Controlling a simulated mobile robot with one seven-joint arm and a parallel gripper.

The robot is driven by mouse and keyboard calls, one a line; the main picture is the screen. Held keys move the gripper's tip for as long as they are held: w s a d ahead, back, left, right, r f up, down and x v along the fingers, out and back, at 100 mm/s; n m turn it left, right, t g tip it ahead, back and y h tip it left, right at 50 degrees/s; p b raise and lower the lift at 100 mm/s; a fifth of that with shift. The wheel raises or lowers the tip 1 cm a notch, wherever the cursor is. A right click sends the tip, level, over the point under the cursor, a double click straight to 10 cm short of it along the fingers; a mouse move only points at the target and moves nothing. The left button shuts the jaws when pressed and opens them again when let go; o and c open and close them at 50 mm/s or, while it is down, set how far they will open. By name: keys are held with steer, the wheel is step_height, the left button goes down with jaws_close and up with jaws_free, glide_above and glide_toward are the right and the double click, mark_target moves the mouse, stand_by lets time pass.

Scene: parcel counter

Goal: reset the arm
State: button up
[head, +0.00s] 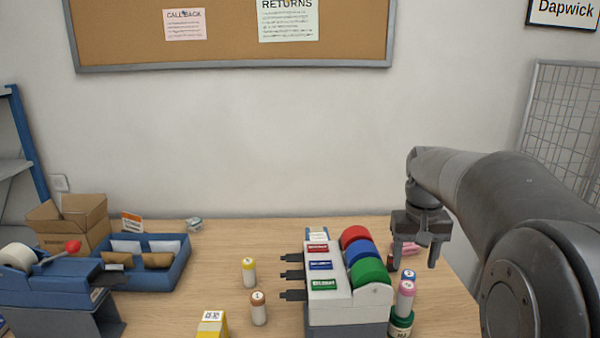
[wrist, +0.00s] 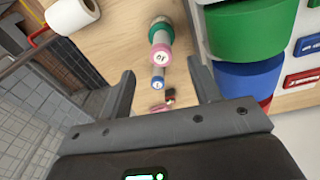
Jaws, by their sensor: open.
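My gripper (head: 414,262) hangs from my arm on the right side of the counter, pointing down, in the head view. Its fingers are apart and nothing is between them. In the wrist view my gripper (wrist: 165,85) also shows two spread fingers. Below it, beyond the fingertips, stand a pink-banded bottle (wrist: 160,56) and a blue-topped bottle (wrist: 158,83). The pink-banded bottle also shows in the head view (head: 405,298).
A white dispenser (head: 335,311) with red, blue and green rolls stands just left of my gripper. Several small bottles, a yellow box (head: 212,325), a blue tray (head: 178,273) and a cardboard box (head: 75,222) stand further left. The counter's back middle (head: 260,232) is clear.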

steer(key=s+a+f+t, duration=0.1)
steer(key=s+a, duration=0.3)
steer(key=s, duration=0.3)
steer(key=s+a+f+n+t, duration=0.1)
steer(key=s+a+t, duration=0.1)
steer(key=s, duration=0.5)
steer(key=s+a+f+t, duration=0.1)
steer(key=s+a+t, duration=0.1)
steer(key=s+a, duration=0.3)
steer(key=shift+s+a+y, duration=0.3)
steer(key=shift+s, duration=0.6)
